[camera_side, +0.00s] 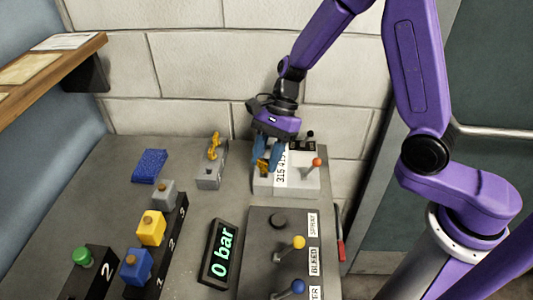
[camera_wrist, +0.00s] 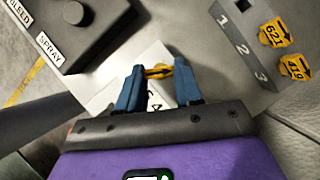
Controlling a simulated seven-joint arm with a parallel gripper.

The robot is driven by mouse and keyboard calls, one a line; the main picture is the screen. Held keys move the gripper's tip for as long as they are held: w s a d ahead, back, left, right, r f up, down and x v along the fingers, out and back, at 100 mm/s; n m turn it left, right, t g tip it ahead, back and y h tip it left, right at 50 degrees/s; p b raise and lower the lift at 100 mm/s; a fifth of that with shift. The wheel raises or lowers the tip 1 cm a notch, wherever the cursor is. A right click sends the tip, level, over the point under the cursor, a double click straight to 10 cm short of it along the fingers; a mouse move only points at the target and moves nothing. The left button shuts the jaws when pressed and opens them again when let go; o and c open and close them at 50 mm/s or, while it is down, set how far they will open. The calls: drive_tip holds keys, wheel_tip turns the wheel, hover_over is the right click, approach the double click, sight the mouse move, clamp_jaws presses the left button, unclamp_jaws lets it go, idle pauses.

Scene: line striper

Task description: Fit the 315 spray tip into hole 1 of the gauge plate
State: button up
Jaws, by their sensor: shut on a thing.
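My gripper (camera_side: 264,166) is shut on a small yellow spray tip (camera_wrist: 158,71), over the light grey block with the white label strip (camera_side: 281,166) reading 315 and 419. The number on the held tip is not readable. I cannot tell whether its lower end is still in the block. The grey gauge plate (camera_side: 209,178) stands left of my gripper in the side view. In the wrist view the gauge plate (camera_wrist: 241,47) shows numbers 1, 2, 3 at the upper right. A dark square hole shows by 1. Yellow tips marked 621 (camera_wrist: 274,33) and 419 (camera_wrist: 294,67) sit by 2 and 3.
An orange-knobbed lever (camera_side: 316,163) stands on the block right of my gripper. A dark control box (camera_side: 262,235) with knobs and a "0 bar" display (camera_side: 222,252) lie in front. A blue sponge (camera_side: 150,166) and coloured blocks (camera_side: 150,228) are at left.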

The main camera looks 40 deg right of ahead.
drive_tip(key=shift+f, duration=0.65)
drive_tip(key=o, duration=1.4)
drive_tip(key=shift+r, duration=0.1)
drive_tip(key=shift+v, duration=3.45)
drive_tip(key=s+d+r+n+h, duration=0.1)
drive_tip(key=s+d+n, duration=0.2)
drive_tip(key=s+n, duration=0.5)
drive_tip(key=s+d+r+n+t+h, duration=0.1)
drive_tip(key=s+d+n+h, duration=0.1)
drive_tip(key=s+n, duration=0.6)
drive_tip(key=s+d+r+n+h, duration=0.1)
drive_tip(key=s+d+n+h, duration=0.1)
drive_tip(key=s+d+n, duration=0.3)
drive_tip(key=shift+s+r+n+t, duration=0.15)
drive_tip(key=shift+s+n, duration=0.35)
drive_tip(key=shift+n, duration=0.6)
drive_tip(key=shift+s+f+n+t, duration=0.1)
drive_tip(key=shift+s+n, duration=0.4)
drive_tip(key=shift+n, duration=0.6)
drive_tip(key=shift+s+r+n+t, duration=0.15)
drive_tip(key=shift+s+n, duration=0.35)
drive_tip(key=shift+n, duration=0.6)
